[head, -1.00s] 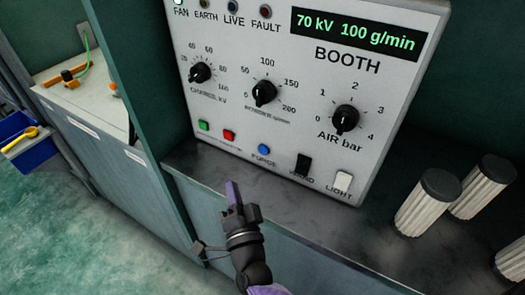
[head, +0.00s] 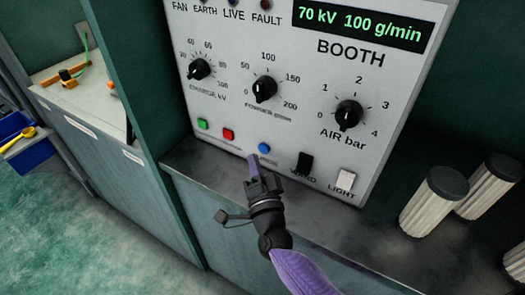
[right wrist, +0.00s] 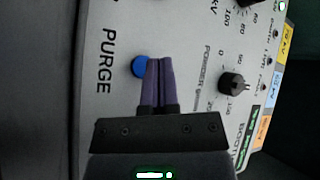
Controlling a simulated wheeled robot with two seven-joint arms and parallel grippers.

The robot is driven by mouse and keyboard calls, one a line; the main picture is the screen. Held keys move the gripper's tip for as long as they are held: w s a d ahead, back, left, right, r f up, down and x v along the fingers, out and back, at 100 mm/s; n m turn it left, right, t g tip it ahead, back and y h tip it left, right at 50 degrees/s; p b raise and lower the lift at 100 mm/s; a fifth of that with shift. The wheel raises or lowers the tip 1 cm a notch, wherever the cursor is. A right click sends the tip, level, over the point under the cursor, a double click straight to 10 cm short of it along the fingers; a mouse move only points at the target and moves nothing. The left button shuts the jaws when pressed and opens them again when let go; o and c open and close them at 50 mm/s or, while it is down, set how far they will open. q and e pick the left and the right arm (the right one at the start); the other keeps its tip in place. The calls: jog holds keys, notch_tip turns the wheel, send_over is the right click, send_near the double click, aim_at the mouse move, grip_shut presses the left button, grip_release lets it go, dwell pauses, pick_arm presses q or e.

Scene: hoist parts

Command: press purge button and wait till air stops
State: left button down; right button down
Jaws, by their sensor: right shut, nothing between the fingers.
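The blue purge button (head: 264,148) sits on the lower part of the white booth panel (head: 215,85). In the right wrist view the blue button (right wrist: 138,67) is beside the word PURGE, partly hidden by my fingers. My right gripper (head: 252,158) is shut and empty, its purple fingertips just below and left of the button in the head view. In the right wrist view the fingertips (right wrist: 158,62) overlap the button's edge. I cannot tell whether they touch it. My left gripper is not in view.
Green (head: 203,124) and red (head: 228,134) buttons are left of the purge button. A black switch (head: 304,162) and a white switch (head: 345,181) are to its right. Pleated filters (head: 433,205) stand on the dark ledge at right. The display (head: 361,24) reads 70 kV 100 g/min.

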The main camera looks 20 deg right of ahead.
jog(key=shift+w+d, duration=0.35)
jog(key=shift+d, duration=0.05)
dwell(0.4)
dwell(0.8)
dwell(0.6)
jog(key=shift+w+d, duration=0.15)
jog(key=shift+d, duration=0.15)
jog(key=shift+w, duration=0.1)
